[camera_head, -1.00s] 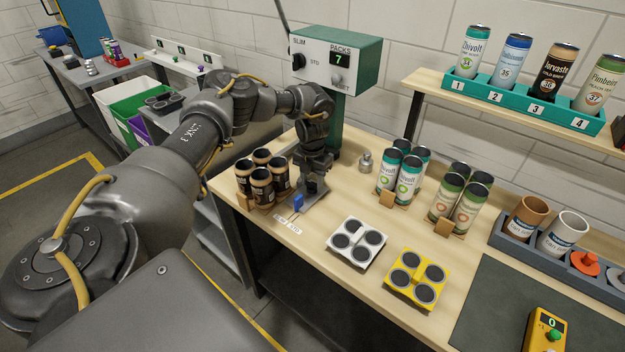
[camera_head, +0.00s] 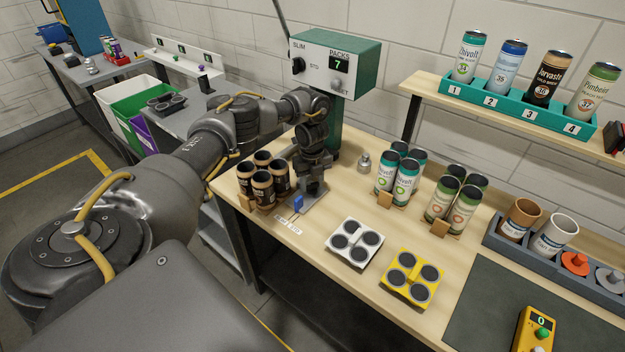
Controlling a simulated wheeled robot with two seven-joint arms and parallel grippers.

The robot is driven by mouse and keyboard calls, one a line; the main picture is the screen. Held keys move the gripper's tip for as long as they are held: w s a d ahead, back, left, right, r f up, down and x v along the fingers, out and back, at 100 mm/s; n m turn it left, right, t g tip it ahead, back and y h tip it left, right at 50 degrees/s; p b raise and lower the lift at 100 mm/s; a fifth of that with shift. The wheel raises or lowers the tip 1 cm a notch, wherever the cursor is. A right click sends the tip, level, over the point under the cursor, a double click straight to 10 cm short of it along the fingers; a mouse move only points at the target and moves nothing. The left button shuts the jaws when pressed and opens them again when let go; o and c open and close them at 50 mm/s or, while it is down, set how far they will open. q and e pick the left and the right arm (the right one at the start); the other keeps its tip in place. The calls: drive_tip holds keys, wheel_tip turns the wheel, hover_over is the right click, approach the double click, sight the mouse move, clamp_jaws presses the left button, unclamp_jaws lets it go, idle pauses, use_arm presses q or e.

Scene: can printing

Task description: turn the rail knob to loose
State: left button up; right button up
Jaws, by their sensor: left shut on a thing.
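My left gripper (camera_head: 313,186) points down at the small grey rail plate (camera_head: 308,204) under the green machine (camera_head: 352,65). It is shut on the rail knob, which its fingers largely hide. A blue block (camera_head: 297,203) stands on the plate just in front of the fingers. How far the knob is turned cannot be seen. My right gripper is not in view.
Dark cans (camera_head: 262,187) stand close to the left of the gripper. Teal cans (camera_head: 405,180) and green cans (camera_head: 464,205) stand to the right. A white four-ring carrier (camera_head: 355,240) and a yellow one (camera_head: 411,277) lie in front on the wooden bench.

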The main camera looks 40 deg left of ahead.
sight(312, 183)
use_arm(q)
drive_tip(key=n+p, duration=0.2)
drive_tip(key=n, duration=0.3)
drive_tip(key=shift+w+r+n, duration=0.1)
drive_tip(key=shift+r+n, duration=0.05)
drive_tip(key=shift+n, duration=0.15)
drive_tip(key=shift+a+n+p, duration=0.1)
drive_tip(key=shift+n+p, duration=0.7)
drive_tip(key=shift+n, duration=1.1)
drive_tip(key=o, duration=0.7)
drive_tip(key=shift+r, duration=0.1)
wheel_tip(312, 183, up, 10)
drive_tip(key=p, duration=0.2)
drive_tip(key=shift+r+p, duration=0.2)
drive_tip(key=shift+p, duration=0.1)
